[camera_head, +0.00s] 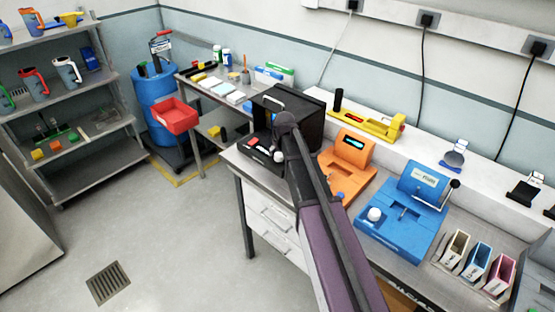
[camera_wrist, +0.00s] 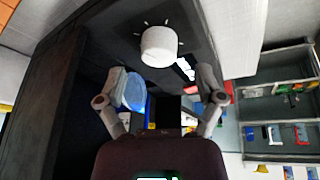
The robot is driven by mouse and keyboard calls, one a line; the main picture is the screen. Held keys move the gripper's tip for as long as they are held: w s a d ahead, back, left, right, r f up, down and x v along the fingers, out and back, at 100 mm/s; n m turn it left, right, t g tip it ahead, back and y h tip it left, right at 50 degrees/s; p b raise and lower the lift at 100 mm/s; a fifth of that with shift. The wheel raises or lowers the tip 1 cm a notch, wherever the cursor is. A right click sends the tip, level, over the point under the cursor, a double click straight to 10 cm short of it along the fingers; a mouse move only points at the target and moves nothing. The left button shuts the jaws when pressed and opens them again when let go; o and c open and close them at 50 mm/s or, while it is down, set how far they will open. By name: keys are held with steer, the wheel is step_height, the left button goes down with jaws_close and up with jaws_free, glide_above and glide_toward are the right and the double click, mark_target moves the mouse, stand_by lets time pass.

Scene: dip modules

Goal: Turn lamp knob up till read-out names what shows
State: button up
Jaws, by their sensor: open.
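A white round lamp knob (camera_wrist: 159,46) with tick marks around it sits on a dark panel (camera_wrist: 115,38) in the wrist view. A small bright read-out (camera_wrist: 185,68) is right beside it; its text is too small to read. My gripper (camera_wrist: 160,108) is open, its two fingers apart below the knob and not touching it. A pale blue disc (camera_wrist: 133,92) shows beside the left finger. In the head view, the black booth (camera_head: 302,103) stands on the bench with my arm across its front. My gripper's fingertips cannot be made out there.
An orange device (camera_head: 346,178) and a blue device (camera_head: 402,222) stand right of the booth. A yellow device (camera_head: 370,123) is on the ledge behind. Several coloured holders (camera_head: 476,262) stand at the lower right. The floor (camera_head: 170,230) at left is clear.

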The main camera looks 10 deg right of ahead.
steer(key=shift+b+x, duration=1.05)
steer(key=shift+x, duration=0.35)
steer(key=c, duration=1.1)
steer(key=shift+a, duration=0.2)
steer(key=shift+c, duration=0.2)
